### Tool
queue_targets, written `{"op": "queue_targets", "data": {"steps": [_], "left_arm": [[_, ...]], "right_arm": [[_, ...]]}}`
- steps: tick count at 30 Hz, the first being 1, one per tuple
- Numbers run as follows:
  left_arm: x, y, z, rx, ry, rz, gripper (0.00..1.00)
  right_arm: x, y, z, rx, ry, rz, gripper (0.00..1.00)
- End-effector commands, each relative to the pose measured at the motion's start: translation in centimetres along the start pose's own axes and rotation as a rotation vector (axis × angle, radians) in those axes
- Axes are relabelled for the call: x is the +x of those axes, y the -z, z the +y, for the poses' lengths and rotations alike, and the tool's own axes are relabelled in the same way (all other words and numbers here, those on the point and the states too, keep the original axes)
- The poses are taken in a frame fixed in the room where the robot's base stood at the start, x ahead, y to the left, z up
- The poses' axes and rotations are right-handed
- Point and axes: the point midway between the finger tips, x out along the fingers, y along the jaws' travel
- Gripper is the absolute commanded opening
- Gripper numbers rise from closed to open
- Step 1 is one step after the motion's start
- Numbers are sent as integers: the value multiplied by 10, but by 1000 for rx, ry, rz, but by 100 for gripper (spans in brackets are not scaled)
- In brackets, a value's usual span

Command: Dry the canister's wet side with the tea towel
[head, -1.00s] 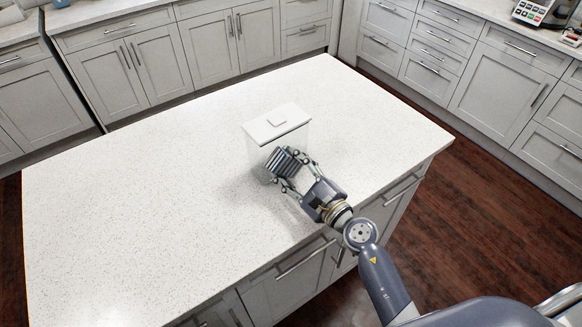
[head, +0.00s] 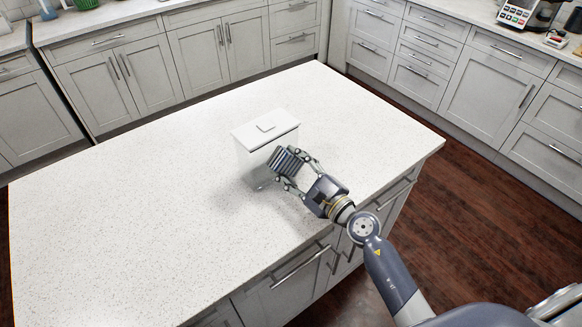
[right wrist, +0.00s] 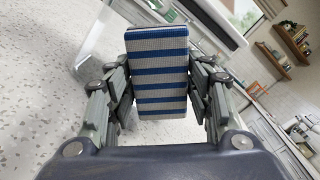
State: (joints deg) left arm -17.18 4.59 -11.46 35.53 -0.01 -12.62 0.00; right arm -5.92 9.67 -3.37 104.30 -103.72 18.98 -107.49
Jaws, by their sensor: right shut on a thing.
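The canister (head: 265,131) stands upright on the island counter, a clear-sided box with a flat white lid and a small square knob. My right gripper (head: 288,163) is at its near side, toward the right, shut on the tea towel (head: 284,160). The towel is a folded pad with blue and pale stripes; it fills the space between the fingers in the right wrist view (right wrist: 158,75). The towel overlaps the canister's near face in the head view; I cannot tell if they touch. No water shows on the visible sides. My left gripper is out of view.
The speckled white countertop (head: 130,215) is clear around the canister, with most free room to the left. Its front edge runs under my right arm. Grey cabinets (head: 190,60) line the back and right, beyond the wooden floor (head: 480,200).

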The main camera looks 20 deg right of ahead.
Motion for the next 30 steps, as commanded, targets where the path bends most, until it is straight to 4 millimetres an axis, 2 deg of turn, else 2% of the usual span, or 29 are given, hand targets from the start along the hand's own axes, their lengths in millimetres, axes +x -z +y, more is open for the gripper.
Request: {"op": "queue_targets", "data": {"steps": [14,22,30], "left_arm": [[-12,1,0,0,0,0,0],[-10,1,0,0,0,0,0],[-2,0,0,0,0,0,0]], "right_arm": [[3,-24,25,-1,-1,-1,29],[6,-18,21,-3,0,-1,29],[8,-2,4,-4,0,0,29]]}}
